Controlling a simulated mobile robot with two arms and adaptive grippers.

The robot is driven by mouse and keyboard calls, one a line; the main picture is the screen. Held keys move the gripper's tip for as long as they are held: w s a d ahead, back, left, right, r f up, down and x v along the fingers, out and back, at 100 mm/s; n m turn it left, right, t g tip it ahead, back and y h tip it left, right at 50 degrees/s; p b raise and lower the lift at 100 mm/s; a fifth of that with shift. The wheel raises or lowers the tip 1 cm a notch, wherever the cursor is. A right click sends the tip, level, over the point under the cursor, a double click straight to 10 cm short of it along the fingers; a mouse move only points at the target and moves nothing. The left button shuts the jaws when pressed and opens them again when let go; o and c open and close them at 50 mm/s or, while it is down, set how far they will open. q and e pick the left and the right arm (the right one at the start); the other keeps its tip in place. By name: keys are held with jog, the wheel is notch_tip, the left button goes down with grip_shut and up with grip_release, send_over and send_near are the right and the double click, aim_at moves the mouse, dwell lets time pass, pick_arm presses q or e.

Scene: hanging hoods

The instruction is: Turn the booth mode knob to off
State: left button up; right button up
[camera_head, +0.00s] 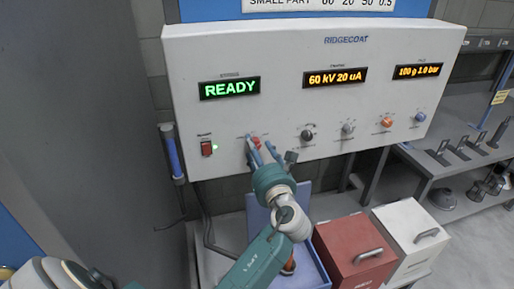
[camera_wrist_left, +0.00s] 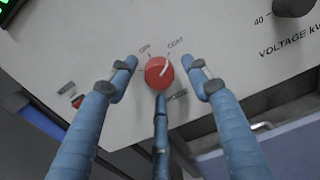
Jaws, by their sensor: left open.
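The booth mode knob is a small red round knob (camera_wrist_left: 157,75) on the light grey control panel (camera_head: 240,50). Its white pointer line leans to the upper right, toward the label that looks like COAT. A label that looks like OFF is at its upper left, and another at its lower right is hard to read. My left gripper (camera_wrist_left: 162,84) is open, with two blue fingers either side of the knob and a third below it. In the head view, my left gripper (camera_head: 262,152) is at the panel and partly hides the red knob (camera_head: 256,142). My right gripper is not in view.
The panel shows a green READY display (camera_head: 229,88) and a red rocker switch (camera_head: 207,148) left of the knob. A dark knob (camera_head: 307,135) and other knobs are to the right. Below are a red box (camera_head: 352,250) and a white box (camera_head: 410,238).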

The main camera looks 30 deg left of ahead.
pick_arm(q)
jog(key=shift+f, duration=0.1)
jog(key=c, duration=1.2)
jog(key=shift+o, duration=0.2)
jog(key=shift+f+n, duration=0.1)
jog(key=shift+n, duration=0.3)
jog(key=shift+d+f+n+b, duration=0.1)
jog(key=shift+n+b, duration=1.25)
jog(key=shift+n, duration=1.4)
jog(key=shift+f+n+b, duration=0.1)
jog(key=shift+n+b, duration=1.2)
jog(key=shift+n, duration=1.45)
jog(key=shift+r, duration=0.1)
